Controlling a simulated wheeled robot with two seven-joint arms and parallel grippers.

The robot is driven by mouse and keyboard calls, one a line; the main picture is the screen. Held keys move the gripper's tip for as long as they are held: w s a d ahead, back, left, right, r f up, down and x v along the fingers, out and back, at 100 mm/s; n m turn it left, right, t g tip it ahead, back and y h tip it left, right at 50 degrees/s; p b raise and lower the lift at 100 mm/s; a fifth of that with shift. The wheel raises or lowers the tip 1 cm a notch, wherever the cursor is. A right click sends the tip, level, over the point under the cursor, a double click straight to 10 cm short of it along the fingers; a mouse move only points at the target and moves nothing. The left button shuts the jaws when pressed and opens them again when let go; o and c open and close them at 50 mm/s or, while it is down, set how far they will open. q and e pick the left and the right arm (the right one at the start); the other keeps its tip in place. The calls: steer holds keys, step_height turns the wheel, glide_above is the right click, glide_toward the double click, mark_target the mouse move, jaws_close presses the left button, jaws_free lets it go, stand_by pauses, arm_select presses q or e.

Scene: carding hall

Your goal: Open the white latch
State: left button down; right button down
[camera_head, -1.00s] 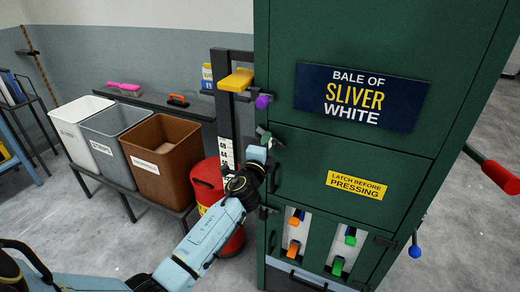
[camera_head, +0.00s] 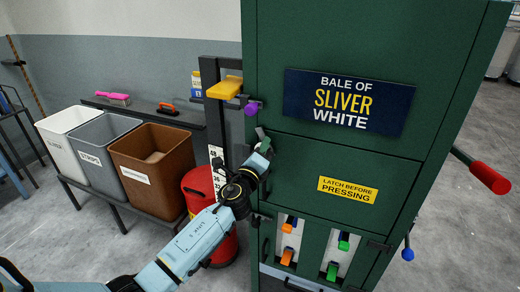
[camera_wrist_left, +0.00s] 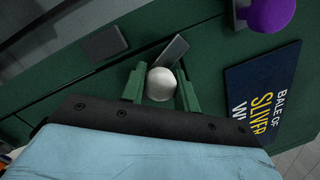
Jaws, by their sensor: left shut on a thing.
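The white latch has a round white knob (camera_wrist_left: 160,84), which shows between the two green fingers of my left gripper (camera_wrist_left: 161,88) in the left wrist view. The gripper is shut on this knob. A flat dark grey bar (camera_wrist_left: 173,50) sits just beyond the knob, against the green press. In the head view my left gripper (camera_head: 264,144) is at the left part of the green press front, and it hides most of the latch. My right gripper is not in view.
A purple knob (camera_head: 251,108) and a yellow handle (camera_head: 225,88) are just above my gripper. The green press (camera_head: 300,150) fills the right. A red bin (camera_head: 200,184) stands behind my arm. White, grey and brown bins (camera_head: 155,158) stand at left.

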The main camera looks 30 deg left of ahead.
arm_select(q)
steer(key=shift+r, duration=0.1)
steer(key=c, duration=1.1)
jaws_free()
steer(key=shift+d, duration=0.1)
steer(key=shift+s, duration=0.15)
steer(key=v, duration=1.3)
steer(key=shift+b, duration=0.4)
